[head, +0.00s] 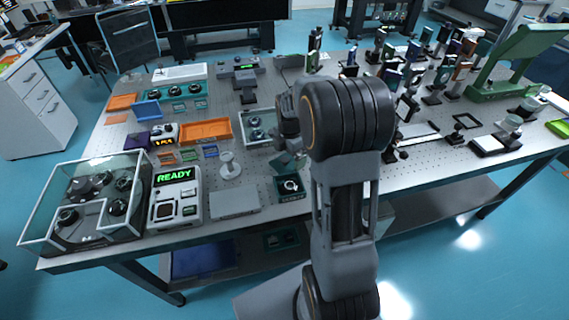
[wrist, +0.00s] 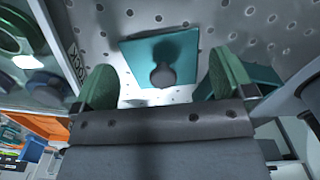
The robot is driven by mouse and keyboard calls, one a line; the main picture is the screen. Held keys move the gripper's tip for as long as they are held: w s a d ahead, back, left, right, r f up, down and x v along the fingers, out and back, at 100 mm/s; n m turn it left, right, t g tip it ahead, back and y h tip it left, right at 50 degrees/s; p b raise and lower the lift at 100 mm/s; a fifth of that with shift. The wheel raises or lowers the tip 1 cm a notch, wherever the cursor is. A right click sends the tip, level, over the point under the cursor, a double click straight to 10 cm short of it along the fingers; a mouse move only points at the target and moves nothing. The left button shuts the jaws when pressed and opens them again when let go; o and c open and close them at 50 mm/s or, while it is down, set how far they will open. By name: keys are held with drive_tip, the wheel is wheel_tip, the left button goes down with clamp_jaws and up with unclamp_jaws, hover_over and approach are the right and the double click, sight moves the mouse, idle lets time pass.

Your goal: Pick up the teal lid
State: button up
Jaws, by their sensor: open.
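The teal lid (wrist: 140,62) is a flat square plate with a round dark knob (wrist: 163,76) in its middle. In the wrist view it lies on the perforated table top, just beyond my gripper (wrist: 165,82). My gripper is open, with one green finger on each side of the knob and nothing held. The knob shows between the fingers, apart from both. A dark shadow falls across the lid.
A clear-walled box (head: 262,112) stands close to the left of my gripper. A dark teal block with a round fitting (head: 290,187) sits at the table's front edge. Another teal surface (wrist: 262,78) is right of the fingers. An orange tray (head: 206,131) lies further left.

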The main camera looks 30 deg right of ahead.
drive_tip(key=shift+f, duration=0.8)
drive_tip(key=c, duration=0.7)
drive_tip(key=shift+r, duration=0.1)
drive_tip(key=shift+c, duration=0.2)
